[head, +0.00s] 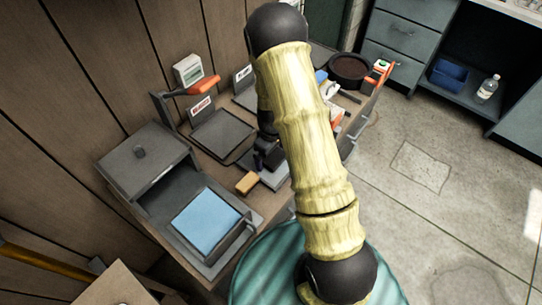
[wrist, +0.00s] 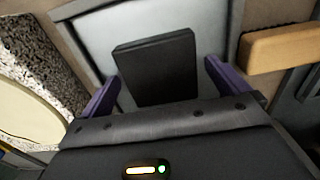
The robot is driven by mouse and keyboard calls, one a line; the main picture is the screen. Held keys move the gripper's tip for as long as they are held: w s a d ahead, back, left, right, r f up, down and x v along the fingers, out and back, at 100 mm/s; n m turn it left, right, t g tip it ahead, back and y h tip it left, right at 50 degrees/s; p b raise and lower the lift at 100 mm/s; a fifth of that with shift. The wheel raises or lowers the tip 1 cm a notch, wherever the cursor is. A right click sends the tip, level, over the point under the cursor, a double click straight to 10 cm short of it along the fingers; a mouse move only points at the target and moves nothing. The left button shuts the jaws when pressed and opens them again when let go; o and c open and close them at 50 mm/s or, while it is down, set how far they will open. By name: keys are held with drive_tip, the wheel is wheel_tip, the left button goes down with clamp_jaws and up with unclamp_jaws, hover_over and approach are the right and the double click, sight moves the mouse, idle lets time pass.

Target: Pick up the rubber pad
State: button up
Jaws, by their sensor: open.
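The rubber pad appears to be the black rectangular slab (wrist: 155,68) in the wrist view. It lies on a light grey metal plate (wrist: 95,42). My gripper (wrist: 160,76) is open, with one purple finger on each side of the slab and visible gaps on both sides. The lower end of the slab is hidden behind the gripper body. In the head view my gripper (head: 268,156) is small and dark over the grey plate (head: 274,178), partly covered by my arm, and I cannot make out the slab clearly there.
A tan block (wrist: 282,48) lies to the right of the plate in the wrist view; it also shows in the head view (head: 246,183). A speckled slab (wrist: 40,60) is at left. A grey box with a blue pad (head: 205,221) and a dark tray (head: 222,134) stand nearby on the bench.

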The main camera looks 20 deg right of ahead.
sight(271, 155)
idle(0.3)
drive_tip(key=c, duration=1.1)
drive_tip(key=shift+r, duration=0.15)
wheel_tip(271, 155, up, 10)
drive_tip(key=shift+f, duration=0.1)
